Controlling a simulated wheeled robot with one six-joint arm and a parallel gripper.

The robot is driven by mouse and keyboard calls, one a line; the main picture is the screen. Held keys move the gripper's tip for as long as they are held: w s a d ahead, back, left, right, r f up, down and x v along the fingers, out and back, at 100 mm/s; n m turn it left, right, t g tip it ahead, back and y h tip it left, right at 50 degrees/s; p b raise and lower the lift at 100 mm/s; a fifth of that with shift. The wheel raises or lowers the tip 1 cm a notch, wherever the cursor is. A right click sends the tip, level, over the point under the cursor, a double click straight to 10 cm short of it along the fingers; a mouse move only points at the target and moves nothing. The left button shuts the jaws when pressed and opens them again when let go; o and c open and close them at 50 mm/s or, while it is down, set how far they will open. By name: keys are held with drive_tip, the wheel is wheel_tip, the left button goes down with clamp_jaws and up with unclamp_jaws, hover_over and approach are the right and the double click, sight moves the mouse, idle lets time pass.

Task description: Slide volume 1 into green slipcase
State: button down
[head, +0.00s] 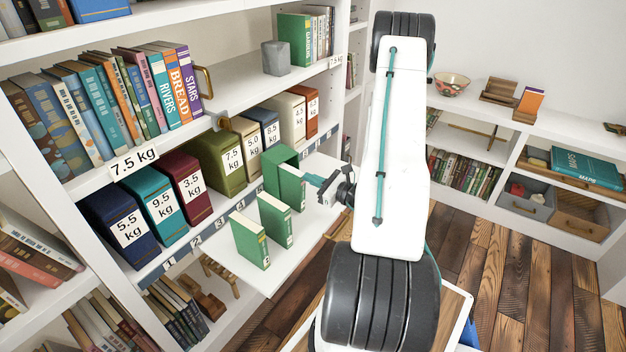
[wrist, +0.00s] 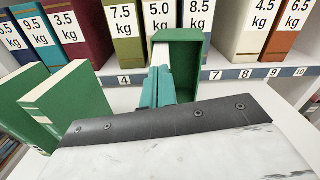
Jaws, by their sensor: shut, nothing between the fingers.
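The green slipcase (head: 283,155) stands upright on the white pull-out board, its open side facing my arm; the wrist view shows its hollow inside (wrist: 187,72). A green book (head: 290,187) stands at its opening and seems partly inside, at the left; its pale page edge shows beside my fingers in the wrist view. Two more green volumes stand apart to the left, a middle one (head: 275,219) and a front one (head: 250,240). Their numbers are too small to read. My gripper (head: 314,180) has teal fingers, closed and empty, close against the book at the slipcase; contact is unclear.
Weight-labelled boxes line the shelf behind, including an olive 7.5 kg box (head: 222,162) and a maroon 3.5 kg box (head: 187,183). A numbered strip (wrist: 225,75) runs along the shelf edge. The white board (head: 318,215) has free room in front of the slipcase.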

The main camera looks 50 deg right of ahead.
sight(296, 172)
drive_tip(key=shift+w+a, duration=0.15)
drive_tip(key=shift+w, duration=1.45)
drive_tip(key=shift+w+a, duration=0.1)
drive_tip(key=shift+w, duration=1.45)
drive_tip(key=s, duration=1)
drive_tip(key=shift+s+d, duration=0.3)
drive_tip(key=shift+d, duration=0.1)
drive_tip(key=shift+f, duration=0.1)
drive_tip(key=s+a+r+n+g+y, duration=0.2)
drive_tip(key=a+r+n+g+y, duration=0.3)
drive_tip(key=a, duration=0.3)
drive_tip(key=s+a+r+n+g+y, duration=0.2)
drive_tip(key=a+r+n+g, duration=0.3)
drive_tip(key=a, duration=0.3)
drive_tip(key=s+a+r+n+g+y, duration=0.2)
drive_tip(key=a+r+n+g+y, duration=0.15)
drive_tip(key=a+n+g, duration=0.3)
drive_tip(key=s+a+r+n+h, duration=0.4)
drive_tip(key=a+r+n+h, duration=0.2)
drive_tip(key=r+n, duration=0.2)
drive_tip(key=s+a+r+n+h, duration=0.5)
drive_tip(key=a+r+n, duration=0.1)
drive_tip(key=r+n, duration=0.1)
drive_tip(key=shift+s+r+n+h, duration=0.2)
drive_tip(key=shift+r+n+h, duration=0.2)
drive_tip(key=shift+n, duration=0.45)
